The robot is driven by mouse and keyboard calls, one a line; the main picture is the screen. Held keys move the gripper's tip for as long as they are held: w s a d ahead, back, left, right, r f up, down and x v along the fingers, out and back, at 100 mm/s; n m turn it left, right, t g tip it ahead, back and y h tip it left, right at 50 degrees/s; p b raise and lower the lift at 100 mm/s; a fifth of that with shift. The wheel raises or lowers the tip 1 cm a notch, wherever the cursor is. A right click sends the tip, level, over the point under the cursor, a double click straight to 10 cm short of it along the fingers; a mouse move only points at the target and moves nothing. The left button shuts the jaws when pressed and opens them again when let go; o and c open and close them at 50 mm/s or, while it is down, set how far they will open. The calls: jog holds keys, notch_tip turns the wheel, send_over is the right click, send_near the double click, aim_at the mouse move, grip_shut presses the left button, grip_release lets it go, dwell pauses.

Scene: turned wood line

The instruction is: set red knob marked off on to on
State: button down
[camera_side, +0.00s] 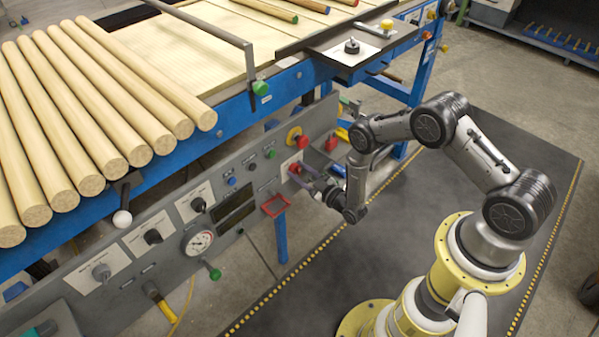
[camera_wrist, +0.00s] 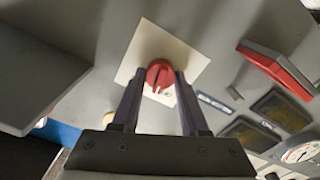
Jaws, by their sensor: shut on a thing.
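The red knob (camera_wrist: 160,76) sits on a white label plate (camera_wrist: 189,58) in the wrist view, on the grey control panel. In the side view the red knob (camera_side: 295,168) is at the right part of the panel, partly hidden by my gripper. My gripper (camera_wrist: 158,80) has one finger on each side of the knob and is shut on it. In the side view my gripper (camera_side: 308,177) reaches the panel from the right. The print on the plate is too small to read, so I cannot tell the knob's setting.
A red emergency-type button on a yellow base (camera_side: 294,135) sits just above the knob. A red-rimmed holder (camera_side: 275,205) sticks out at lower left. Black knobs (camera_side: 199,205), a gauge (camera_side: 198,242) and dark displays (camera_side: 235,210) are further left. Wooden rods (camera_side: 90,110) lie on the bench above.

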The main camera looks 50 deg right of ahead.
jog(key=m, duration=1.1)
jog(key=shift+d, duration=0.1)
jog(key=shift+m, duration=0.3)
dwell(0.3)
jog(key=shift+c, duration=2.1)
grip_release()
jog(key=shift+s, duration=0.1)
jog(key=s, duration=1.3)
jog(key=shift+s, duration=0.35)
